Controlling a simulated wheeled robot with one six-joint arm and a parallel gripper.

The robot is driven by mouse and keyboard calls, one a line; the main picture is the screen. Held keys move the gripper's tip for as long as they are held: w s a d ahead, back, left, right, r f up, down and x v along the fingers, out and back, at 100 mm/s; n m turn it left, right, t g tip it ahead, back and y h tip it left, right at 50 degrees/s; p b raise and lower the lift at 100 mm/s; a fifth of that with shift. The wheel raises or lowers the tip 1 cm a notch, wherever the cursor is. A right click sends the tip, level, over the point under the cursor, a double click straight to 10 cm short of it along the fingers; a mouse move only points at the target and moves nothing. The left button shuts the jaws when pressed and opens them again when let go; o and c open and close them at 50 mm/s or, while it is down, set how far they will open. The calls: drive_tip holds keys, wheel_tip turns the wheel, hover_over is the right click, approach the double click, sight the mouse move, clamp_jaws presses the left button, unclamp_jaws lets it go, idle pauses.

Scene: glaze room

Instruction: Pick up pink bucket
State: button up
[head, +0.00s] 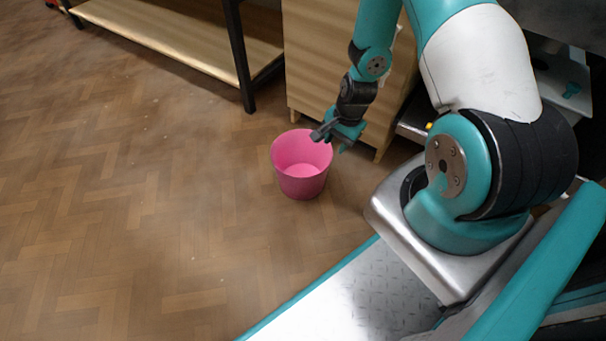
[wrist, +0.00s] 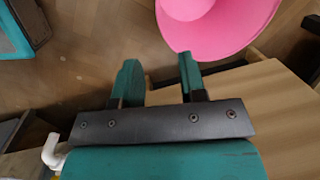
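The pink bucket (head: 302,183) stands upright and empty on the floor in the head view. In the wrist view, part of the bucket (wrist: 222,28) shows at the top, cut off by the frame edge. My gripper (head: 332,140) is at the bucket's right rim in the head view and covers a little of it. In the wrist view my gripper (wrist: 159,74) is open, with nothing between its fingers. The right finger's tip overlaps the bucket's edge in the picture; I cannot tell whether they touch.
A wooden cabinet (head: 325,50) stands right behind the bucket and my gripper. A low wooden shelf (head: 175,32) with dark metal legs is at the back left. The herringbone floor (head: 130,200) to the left of the bucket is clear.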

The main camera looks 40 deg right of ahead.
sight(325, 169)
drive_tip(key=f+b, duration=0.3)
drive_tip(key=f, duration=0.1)
drive_tip(key=w+a+f+b, duration=0.1)
drive_tip(key=f+b, duration=0.2)
drive_tip(key=f, duration=0.2)
drive_tip(key=f+b, duration=0.2)
drive_tip(key=f, duration=0.2)
drive_tip(key=shift+w+a+f+b, duration=0.3)
drive_tip(key=shift+w+f+b, duration=0.05)
drive_tip(key=shift+w+b, duration=0.05)
drive_tip(key=shift+r, duration=0.1)
drive_tip(key=shift+c, duration=0.2)
clamp_jaws()
